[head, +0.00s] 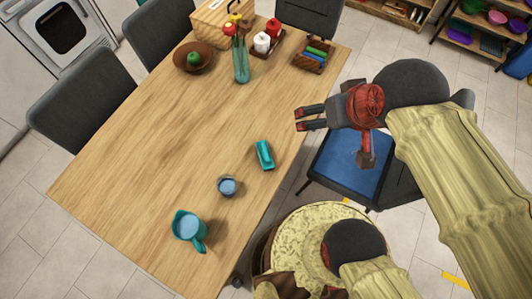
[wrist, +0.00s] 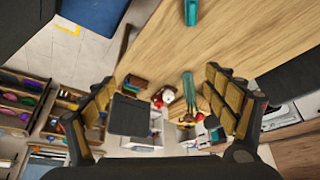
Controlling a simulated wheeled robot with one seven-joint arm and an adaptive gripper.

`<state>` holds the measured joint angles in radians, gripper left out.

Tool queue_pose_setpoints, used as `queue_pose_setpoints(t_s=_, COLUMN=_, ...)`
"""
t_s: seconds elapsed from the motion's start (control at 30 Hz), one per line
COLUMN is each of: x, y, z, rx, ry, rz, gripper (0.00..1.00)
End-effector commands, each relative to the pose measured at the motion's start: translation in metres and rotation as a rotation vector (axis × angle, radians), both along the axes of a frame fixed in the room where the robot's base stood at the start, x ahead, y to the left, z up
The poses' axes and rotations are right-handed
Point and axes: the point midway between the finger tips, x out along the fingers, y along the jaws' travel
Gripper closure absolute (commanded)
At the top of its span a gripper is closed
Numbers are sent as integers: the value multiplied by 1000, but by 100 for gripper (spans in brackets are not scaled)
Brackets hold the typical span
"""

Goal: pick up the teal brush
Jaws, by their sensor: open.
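The teal brush (head: 264,155) lies on the wooden table (head: 140,130) near its right edge, in the head view. In the wrist view a small teal piece at the top edge (wrist: 191,12) looks like the brush, partly cut off. My gripper (head: 298,119) is up and to the right of the brush in the head view, by the table's right edge, with its fingers pointing left. Its two fingers are spread wide in the wrist view (wrist: 165,95), with nothing held between them. The gripper and brush are apart.
A blue-filled cup (head: 227,186) and a teal jug (head: 188,227) stand below the brush. A teal vase with flowers (head: 240,62), a wooden bowl (head: 194,56) and a rack (head: 314,55) are at the far end. A blue-seated chair (head: 345,165) is beside the table. The table's middle is clear.

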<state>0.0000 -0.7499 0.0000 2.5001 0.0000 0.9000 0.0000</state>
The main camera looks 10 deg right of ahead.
Motion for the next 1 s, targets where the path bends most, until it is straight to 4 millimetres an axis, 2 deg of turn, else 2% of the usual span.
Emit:
queue_pose_setpoints(t_s=0.17, x=0, y=0, z=0, rx=0, ry=0, rz=0, gripper=15)
queue_pose_setpoints(t_s=0.27, x=0, y=2, z=-2, rx=0, ry=0, rz=7, gripper=20)
queue_pose_setpoints(t_s=0.37, x=0, y=8, z=-19, rx=-1, ry=28, rz=31, gripper=26)
queue_pose_setpoints(t_s=0.5, x=5, y=23, z=-69, rx=-6, ry=146, rz=84, gripper=34)
queue_pose_setpoints(t_s=0.67, x=24, y=44, z=-127, rx=-20, ry=283, rz=148, gripper=43)
queue_pose_setpoints(t_s=1.0, x=80, y=103, z=-287, rx=-59, ry=528, rz=206, gripper=44)
